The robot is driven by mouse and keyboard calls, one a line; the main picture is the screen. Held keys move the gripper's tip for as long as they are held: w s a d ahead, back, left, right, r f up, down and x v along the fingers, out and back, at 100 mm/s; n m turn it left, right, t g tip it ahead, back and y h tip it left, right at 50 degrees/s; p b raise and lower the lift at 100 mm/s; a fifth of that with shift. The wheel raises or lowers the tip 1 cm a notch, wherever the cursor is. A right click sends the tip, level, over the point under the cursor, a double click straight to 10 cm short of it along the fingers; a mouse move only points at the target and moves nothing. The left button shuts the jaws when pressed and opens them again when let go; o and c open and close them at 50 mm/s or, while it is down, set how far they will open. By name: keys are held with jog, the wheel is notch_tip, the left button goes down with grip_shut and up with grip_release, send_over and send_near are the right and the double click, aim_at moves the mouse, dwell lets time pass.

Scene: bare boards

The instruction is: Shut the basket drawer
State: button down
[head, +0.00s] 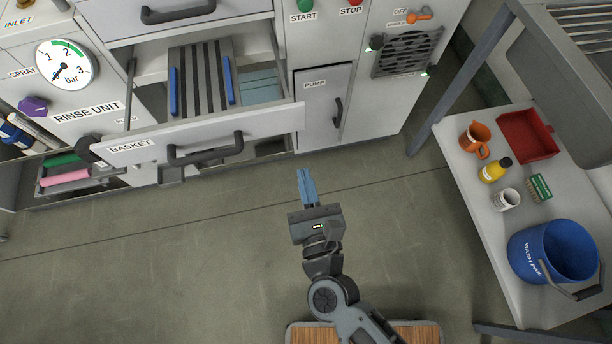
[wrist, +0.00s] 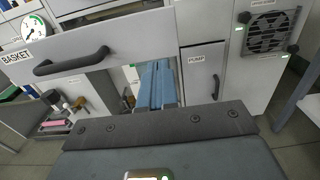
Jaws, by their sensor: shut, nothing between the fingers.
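The basket drawer (head: 270,122) is pulled out of the rinse unit, with a white front labelled BASKET and a dark bar handle (head: 205,150). A dark slatted rack with blue side strips (head: 203,78) lies inside it. In the wrist view the drawer front (wrist: 130,43) is at the upper left, with its handle (wrist: 71,62). My gripper (head: 306,174) is shut and empty, its blue fingers together. It is in front of the cabinet, right of the drawer handle and apart from it. In the wrist view the fingers (wrist: 157,85) point toward the cabinet, right of the drawer's handle.
A closed PUMP door (head: 321,105) is right of the drawer. Another drawer with a handle (head: 178,12) is above. A bench (head: 470,205) at right holds a blue bucket (head: 552,252), red tray (head: 527,135) and small items. The floor (head: 150,260) in front is clear.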

jog(key=p+x, duration=0.1)
jog(key=x, duration=1)
jog(key=shift+d+r, duration=0.1)
jog(key=shift+w, duration=0.15)
jog(key=b, duration=1.4)
send_near(273, 48)
jog(key=w+a+r, duration=0.2)
jog(key=w+r, duration=0.1)
jog(key=w, duration=0.2)
jog(key=shift+w+d+r, duration=0.1)
jog(key=shift+w+r, duration=0.05)
jog(key=shift+w, duration=0.4)
jog(key=shift+w+r, duration=0.1)
jog(key=shift+r, duration=0.2)
